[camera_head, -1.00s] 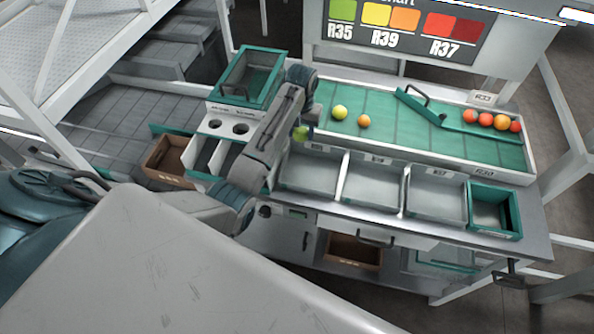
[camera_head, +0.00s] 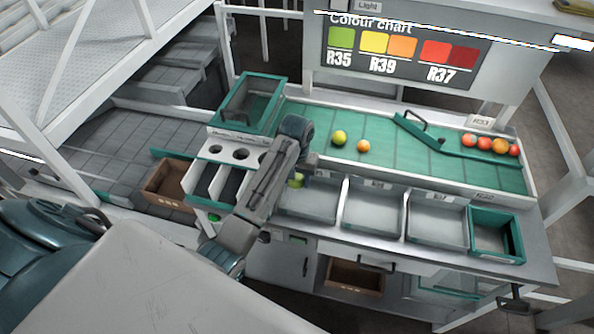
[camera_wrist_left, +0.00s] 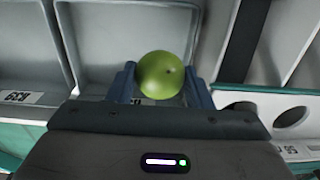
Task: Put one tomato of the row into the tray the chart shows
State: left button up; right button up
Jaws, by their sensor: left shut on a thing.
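My left gripper (camera_head: 297,177) is shut on a green tomato (camera_head: 296,181), which also shows between the two fingers in the left wrist view (camera_wrist_left: 160,75). It holds the tomato over the left end of the leftmost grey tray (camera_head: 308,213). Two more grey trays (camera_head: 372,222) (camera_head: 436,232) stand to its right. On the green belt lie a yellow-green tomato (camera_head: 339,138) and an orange tomato (camera_head: 363,146). The colour chart (camera_head: 400,55) pairs green with R35, yellow and orange with R39, red with R37. My right gripper is out of view.
A green-rimmed box (camera_head: 496,252) ends the tray line at the right. Several red and orange tomatoes (camera_head: 484,142) sit behind a green bar (camera_head: 418,131). A holed rack (camera_head: 240,153) stands left of the trays. A green-rimmed bin (camera_head: 281,88) stands behind it.

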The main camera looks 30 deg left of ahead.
aim_at(297, 198)
pick_arm(q)
notch_tip(297, 198, down, 6)
jog(key=shift+r+b, duration=0.1)
jog(key=shift+b, duration=0.4)
jog(key=shift+f, duration=0.65)
dwell(0.6)
jog(key=o, duration=0.8)
jog(key=c, duration=0.3)
